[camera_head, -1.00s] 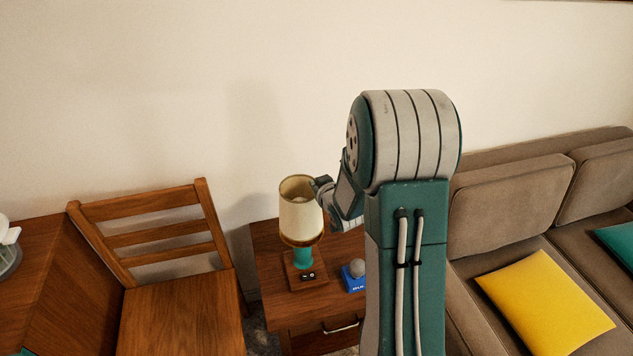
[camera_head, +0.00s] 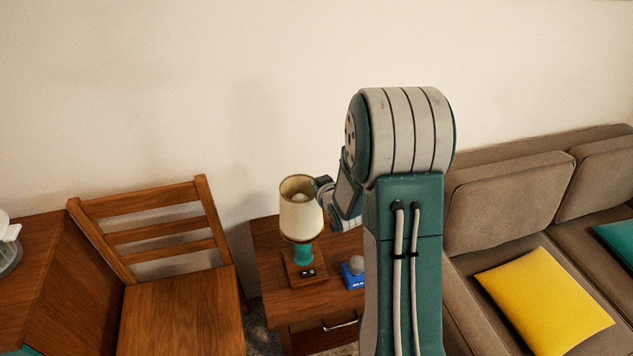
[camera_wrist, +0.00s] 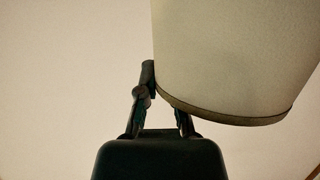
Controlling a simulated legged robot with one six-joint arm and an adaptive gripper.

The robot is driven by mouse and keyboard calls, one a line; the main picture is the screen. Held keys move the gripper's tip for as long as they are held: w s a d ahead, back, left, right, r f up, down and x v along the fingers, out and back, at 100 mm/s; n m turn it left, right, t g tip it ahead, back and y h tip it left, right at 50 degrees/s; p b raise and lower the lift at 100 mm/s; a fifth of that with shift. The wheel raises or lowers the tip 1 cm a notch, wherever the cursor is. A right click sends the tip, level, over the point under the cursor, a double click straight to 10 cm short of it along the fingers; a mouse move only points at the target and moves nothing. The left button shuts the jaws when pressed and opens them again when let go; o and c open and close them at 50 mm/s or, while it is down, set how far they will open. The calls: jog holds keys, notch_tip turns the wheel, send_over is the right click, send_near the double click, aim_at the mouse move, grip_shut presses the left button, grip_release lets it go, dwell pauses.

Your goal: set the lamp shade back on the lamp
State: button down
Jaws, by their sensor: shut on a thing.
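The lamp shade (camera_head: 299,217) is a cream drum with a darker trim band. In the head view it sits around the top of the lamp, over the teal stem (camera_head: 303,254), about upright. A pale bulb shows inside its open top. The lamp's square wooden base (camera_head: 305,271) stands on the small wooden table. My gripper (camera_head: 322,186) is at the shade's right upper rim and shut on its wall. In the wrist view the shade (camera_wrist: 235,60) fills the upper right, and my gripper (camera_wrist: 165,85) has one finger outside it; the other is partly hidden behind the shade. Whether the shade rests on its seat is hidden.
The wooden side table (camera_head: 270,241) also holds a blue box (camera_head: 353,278) with a grey round thing on it, right of the lamp. A wooden chair (camera_head: 180,310) stands left. A brown sofa (camera_head: 500,205) with a yellow cushion (camera_head: 543,298) is right. The wall is behind.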

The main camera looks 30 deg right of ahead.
jog(key=shift+f, duration=0.55)
jog(key=c, duration=0.7)
grip_release()
jog(key=v, duration=1.2)
jog(key=shift+a, duration=0.1)
